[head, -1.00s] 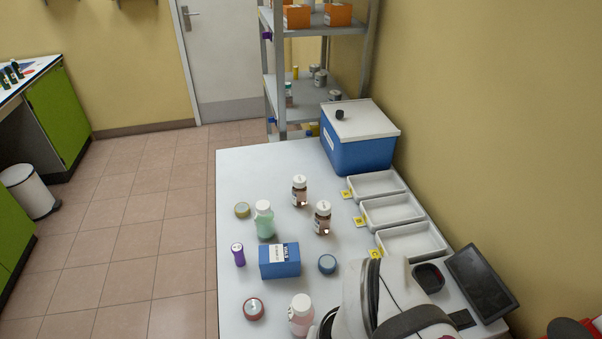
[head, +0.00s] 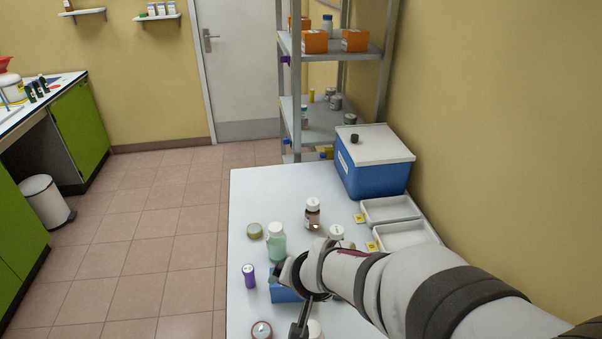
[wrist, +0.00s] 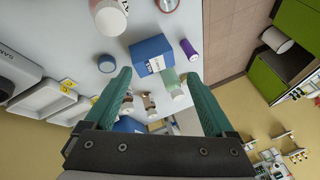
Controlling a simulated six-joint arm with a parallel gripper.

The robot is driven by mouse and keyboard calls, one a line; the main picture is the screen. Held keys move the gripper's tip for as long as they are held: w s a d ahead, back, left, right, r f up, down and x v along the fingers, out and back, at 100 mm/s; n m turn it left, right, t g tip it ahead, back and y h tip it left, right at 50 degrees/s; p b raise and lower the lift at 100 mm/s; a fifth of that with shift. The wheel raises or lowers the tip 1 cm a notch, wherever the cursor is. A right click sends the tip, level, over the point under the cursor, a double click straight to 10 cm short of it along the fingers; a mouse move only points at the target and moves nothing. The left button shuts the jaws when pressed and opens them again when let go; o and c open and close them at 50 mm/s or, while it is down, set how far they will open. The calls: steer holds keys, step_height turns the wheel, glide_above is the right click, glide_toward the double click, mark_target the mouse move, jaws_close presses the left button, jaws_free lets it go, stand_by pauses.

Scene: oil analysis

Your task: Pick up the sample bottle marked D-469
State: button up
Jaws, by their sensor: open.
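Sample bottles with white caps stand on the white table. A brown bottle (head: 312,217) is at the middle. A second brown bottle (head: 336,233) is partly hidden behind my arm. A bottle of green liquid (head: 277,243) is to their left. A pale bottle (head: 315,331) is at the bottom edge, mostly hidden, and shows in the wrist view (wrist: 109,16). No label can be read as D-469. My gripper (wrist: 157,73) is open and empty above the table, with the blue box and green bottle seen between its fingers.
A blue box (head: 284,291) lies under my arm. A purple tube (head: 249,277), a greenish tape roll (head: 254,230) and a red roll (head: 262,331) are on the left. White trays (head: 391,207) and a blue cooler (head: 374,178) stand along the right side.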

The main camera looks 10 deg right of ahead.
mark_target(338, 231)
steer(key=w+d+f+t+h, duration=0.1)
steer(key=w+f, duration=0.1)
steer(key=w, duration=0.2)
steer(key=w+d+f+t+h, duration=0.1)
steer(key=w+d+f, duration=0.1)
steer(key=w, duration=0.1)
steer(key=w+d+f+m+t+h, duration=0.1)
steer(key=w, duration=0.3)
steer(key=shift+w+d+f+t+h, duration=0.3)
steer(key=shift+d+f+t+h, duration=0.1)
steer(key=w+d+f+h, duration=0.1)
steer(key=w+d+f, duration=0.1)
steer(key=w+d, duration=0.1)
steer(key=w+d+f+t+h, duration=0.1)
steer(key=w+d+f+h, duration=0.1)
steer(key=w+d+f, duration=0.1)
steer(key=w+d+f+t+h, duration=0.1)
steer(key=w+d+f, duration=0.2)
steer(key=w+d, duration=0.2)
steer(key=shift+w+h, duration=0.4)
steer(key=shift+w, duration=0.3)
steer(key=shift+r, duration=0.1)
jaws_close()
